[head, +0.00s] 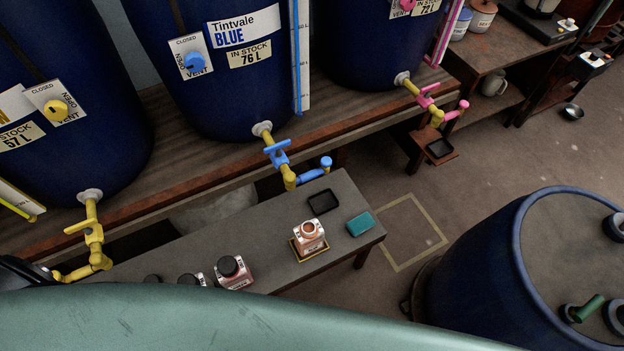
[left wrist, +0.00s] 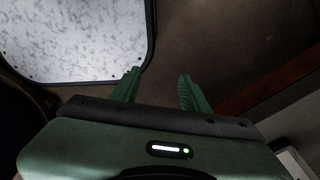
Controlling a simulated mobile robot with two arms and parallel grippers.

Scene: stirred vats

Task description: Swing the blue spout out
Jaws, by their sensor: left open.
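The blue spout (head: 313,174) is a short blue arm with a round blue knob at its end. It hangs on the brass pipe below the blue tap handle (head: 277,151) of the Tintvale BLUE vat (head: 238,90). It points to the right, over the back edge of the low grey bench (head: 255,234). In the left wrist view my left gripper (left wrist: 160,74) is open, with nothing between its green fingers. The spout does not show in that view, and the gripper's jaws do not show in the head view. My right gripper is in neither view.
An open bottle (head: 309,234), a black tray (head: 323,202) and a teal block (head: 361,224) are on the bench. Yellow (head: 92,240) and pink (head: 432,103) taps flank the blue one. A large blue drum (head: 490,265) stands at right. Floor shows between drum and bench.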

